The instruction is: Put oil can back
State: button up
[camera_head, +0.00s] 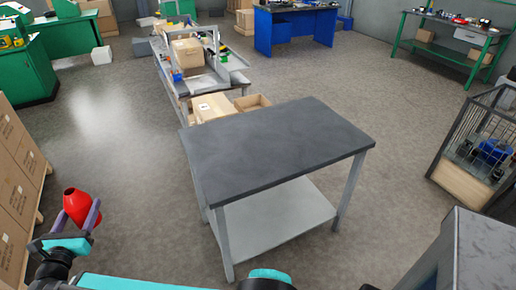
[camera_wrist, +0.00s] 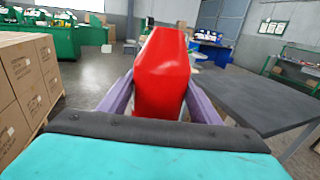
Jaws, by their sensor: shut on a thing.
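A red oil can (camera_head: 77,204) is held at the lower left in the head view, in the air over the floor. In the wrist view the red can (camera_wrist: 163,70) fills the middle, between two purple fingers. My gripper (camera_head: 79,222) is shut on it, and the fingers (camera_wrist: 160,100) press its two sides. The can's underside and far side are hidden. The can is to the left of a dark-topped table (camera_head: 280,145), apart from it. Where the can's own place is cannot be told.
The dark table's top is bare, with an empty lower shelf. Stacked cartons (camera_head: 18,190) stand at the left, close to my gripper. A wire crate (camera_head: 480,150) stands at the right. Benches, including a blue one (camera_head: 294,25), stand behind. Floor between is open.

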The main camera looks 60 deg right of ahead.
jog(key=shift+d, duration=0.3)
jog(key=s+d+f+m+g+h+p, duration=0.1)
jog(key=s+d+m+g+h+p, duration=0.3)
jog(key=d, duration=1.7)
jog(key=s+d+m+g+y+b, duration=0.1)
jog(key=s+d+g, duration=0.35)
jog(key=d, duration=1.55)
jog(key=s+d+f+m+g+h+p, duration=0.1)
jog(key=s+d+f+m+g+p, duration=0.1)
jog(key=s+d, duration=1.45)
jog(key=s+d+f+g, duration=0.1)
jog(key=s+d, duration=0.1)
jog(key=s, duration=0.4)
jog(key=s+d+m+g, duration=0.1)
jog(key=s+d, duration=0.2)
jog(key=s, duration=0.4)
jog(key=s+d+f+m+g+p, duration=0.1)
jog(key=s+d, duration=0.2)
jog(key=s, duration=0.3)
jog(key=shift+s+d+f, duration=0.25)
jog(key=shift+s+f, duration=0.05)
jog(key=shift+d+g, duration=0.1)
jog(key=shift+g, duration=0.15)
